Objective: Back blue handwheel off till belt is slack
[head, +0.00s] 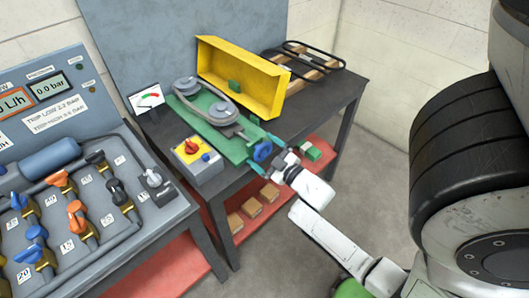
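The blue handwheel (262,151) sits at the front end of a green motor base (203,122) on the dark bench. A dark belt (212,104) runs around two grey pulleys on top of this base; its tension cannot be judged by eye. A small dial (148,99) with red, yellow and green zones stands at the base's left. My gripper (277,158) is just right of the handwheel, very close to it. Whether it touches the wheel, and how far its fingers are apart, is too small to tell.
A yellow open guard (241,78) stands behind the belt. A grey box (199,160) with a red-and-yellow switch is left of the base. A wooden, black-railed rack (304,60) stands at back right.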

